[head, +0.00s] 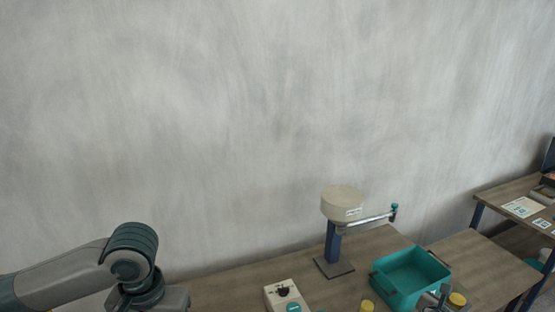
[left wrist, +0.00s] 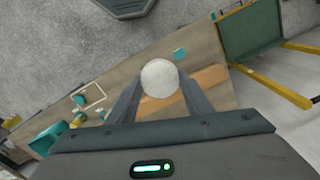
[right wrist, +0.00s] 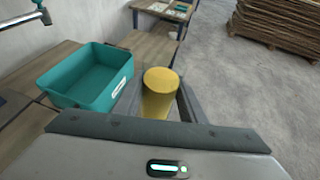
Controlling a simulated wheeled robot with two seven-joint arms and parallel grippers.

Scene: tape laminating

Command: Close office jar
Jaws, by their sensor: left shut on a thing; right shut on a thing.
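My left gripper (left wrist: 159,88) is shut on a pale round thing (left wrist: 158,74), seen end-on between its fingers in the left wrist view; I cannot tell whether it is the jar or its lid. My left arm is at lower left in the head view, its fingers out of the picture. My right gripper (head: 436,298) is shut on a yellow cylinder (right wrist: 160,90), which stands up between the fingers in the right wrist view. It also shows in the head view (head: 458,299), at the front right of the table. Another yellow-topped thing (head: 367,306) is at the lower edge.
An open teal bin (head: 402,276) sits on the wooden table (head: 235,294), just left of my right gripper. A stand with a pale drum (head: 342,203) and a side arm is behind it. A white device with a black knob (head: 283,297) is near the front. A side table (head: 508,192) is at right.

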